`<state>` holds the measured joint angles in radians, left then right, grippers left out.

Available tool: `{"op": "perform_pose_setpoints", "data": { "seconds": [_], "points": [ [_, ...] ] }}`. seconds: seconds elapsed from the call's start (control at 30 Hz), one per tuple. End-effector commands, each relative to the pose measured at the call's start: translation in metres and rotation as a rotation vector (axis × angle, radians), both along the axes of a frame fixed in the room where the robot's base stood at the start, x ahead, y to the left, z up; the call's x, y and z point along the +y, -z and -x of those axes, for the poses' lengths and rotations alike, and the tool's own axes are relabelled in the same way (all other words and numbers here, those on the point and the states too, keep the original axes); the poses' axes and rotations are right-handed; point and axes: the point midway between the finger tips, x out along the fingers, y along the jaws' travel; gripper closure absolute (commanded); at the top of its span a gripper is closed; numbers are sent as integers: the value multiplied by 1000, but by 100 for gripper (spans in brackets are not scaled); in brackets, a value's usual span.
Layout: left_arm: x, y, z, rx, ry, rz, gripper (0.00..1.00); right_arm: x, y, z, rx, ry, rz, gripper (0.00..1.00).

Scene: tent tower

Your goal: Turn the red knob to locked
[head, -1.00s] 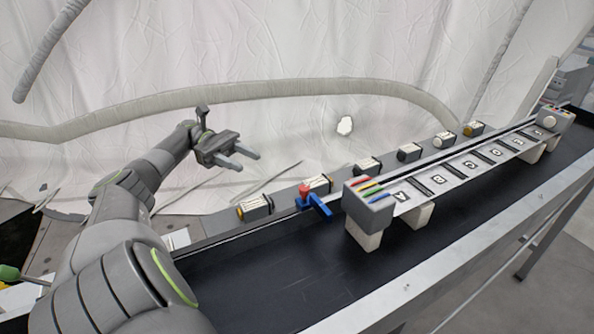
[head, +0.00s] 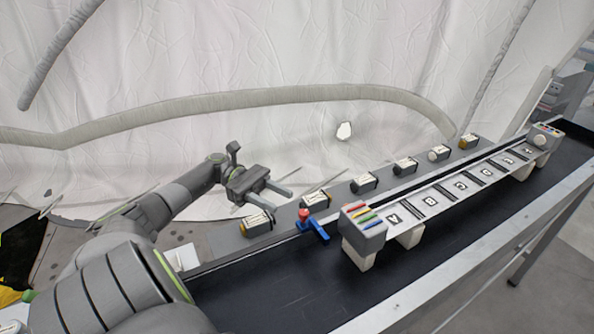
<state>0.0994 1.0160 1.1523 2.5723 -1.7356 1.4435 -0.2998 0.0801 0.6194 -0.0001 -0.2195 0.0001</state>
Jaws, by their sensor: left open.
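Which way the knob is turned is too small to tell. My left gripper (head: 281,199) is open and empty, with its two fingers apart. It is above and left of the red knob in the head view, near a small labelled cylinder, and does not appear to touch the knob. My right gripper is not in view.
A lettered strip (head: 432,202) runs between the striped box (head: 361,217) and another box (head: 544,134) on the conveyor. White fabric hangs behind.

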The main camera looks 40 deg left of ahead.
Motion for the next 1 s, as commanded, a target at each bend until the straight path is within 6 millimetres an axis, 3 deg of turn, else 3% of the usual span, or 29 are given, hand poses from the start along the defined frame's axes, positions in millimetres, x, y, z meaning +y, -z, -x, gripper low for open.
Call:
{"op": "perform_pose_setpoints", "data": {
  "seconds": [0.1,0.33,0.77,1.0],
  "points": [
    [-24,-2,-3,0,3,3,58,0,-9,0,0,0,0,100],
    [-55,-2,-9,1,2,2,58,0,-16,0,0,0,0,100],
    [-64,0,-10,1,0,0,58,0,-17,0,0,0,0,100],
    [-64,0,-10,1,0,0,89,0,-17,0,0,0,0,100]
  ]
}}
